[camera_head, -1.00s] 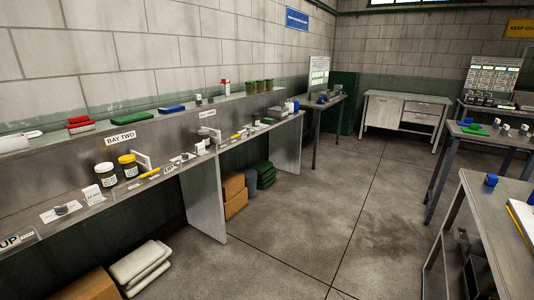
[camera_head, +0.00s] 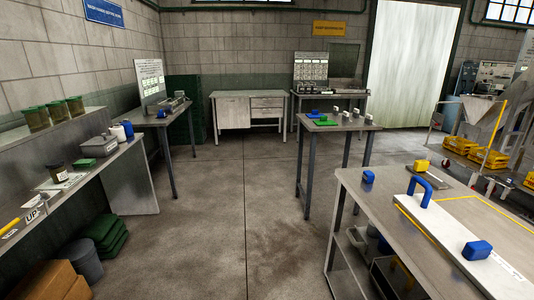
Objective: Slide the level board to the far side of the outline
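A long white board (camera_head: 437,224), likely the level board, lies on the metal table at the right front. It has a blue arched handle (camera_head: 425,187) near its far end and a blue block (camera_head: 477,250) nearer its front end. A yellow outline (camera_head: 470,198) is marked on the table top, and its lines show beyond the board and along the board's left edge. The board covers part of the outline. Neither of my grippers is in view.
The right table (camera_head: 365,200) also bears a small blue piece (camera_head: 369,177) and a yellow piece (camera_head: 421,166). A smaller table (camera_head: 350,124) with green and blue items stands behind it. A bench (camera_head: 80,180) runs along the left. The floor (camera_head: 225,220) between is clear.

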